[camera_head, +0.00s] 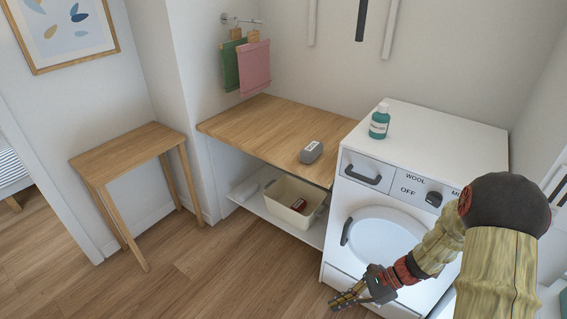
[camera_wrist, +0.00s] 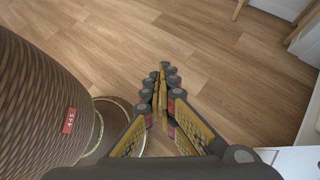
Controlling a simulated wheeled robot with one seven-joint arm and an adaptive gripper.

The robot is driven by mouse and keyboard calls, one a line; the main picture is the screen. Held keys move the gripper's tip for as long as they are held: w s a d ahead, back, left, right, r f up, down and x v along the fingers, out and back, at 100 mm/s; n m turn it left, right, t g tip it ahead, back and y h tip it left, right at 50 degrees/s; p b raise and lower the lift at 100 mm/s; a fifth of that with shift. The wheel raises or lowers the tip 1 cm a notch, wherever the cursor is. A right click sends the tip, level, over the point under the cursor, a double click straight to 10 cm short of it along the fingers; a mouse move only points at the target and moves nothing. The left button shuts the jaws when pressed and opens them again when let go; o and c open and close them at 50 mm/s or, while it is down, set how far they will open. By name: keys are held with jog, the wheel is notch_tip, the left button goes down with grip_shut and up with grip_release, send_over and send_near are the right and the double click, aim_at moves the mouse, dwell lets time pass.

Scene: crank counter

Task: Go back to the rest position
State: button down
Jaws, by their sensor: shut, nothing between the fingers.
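My gripper (camera_head: 345,299) is low in front of the white washing machine (camera_head: 462,146), at the lower middle of the head view. In the wrist view the fingertips of my gripper (camera_wrist: 162,70) meet, with nothing between them, above bare wooden floor. My arm comes in from the right of the head view and covers part of the machine's front. The machine's round door (camera_head: 385,243) and its dial (camera_head: 434,198), beside the words WOOL and OFF, show in the head view.
A teal bottle (camera_head: 380,121) stands on the machine. A grey object (camera_head: 311,152) lies on the wooden counter (camera_head: 262,125). Below it a shelf holds a cream bin (camera_head: 277,193). A small wooden table (camera_head: 128,153) stands left. The floor (camera_head: 230,260) between is clear.

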jog(key=s+d+r+n+t+h, duration=0.1)
jog(key=s+d+r+n+h, duration=0.2)
jog(key=s+r+n+h, duration=0.35)
jog(key=s+d+r+n+h, duration=0.2)
jog(key=s+r+n+h, duration=0.1)
jog(key=r+n, duration=0.65)
jog(key=s+a+r+t, duration=0.1)
jog(key=s+r+t, duration=0.1)
jog(key=r, duration=0.5)
jog(key=s+a+r+n+t, duration=0.1)
jog(key=r+t, duration=0.2)
jog(key=r, duration=0.5)
jog(key=shift+s+a+r+t+h, duration=0.25)
jog(key=shift+s+a+t+h, duration=0.05)
jog(key=shift+s+t+h, duration=0.15)
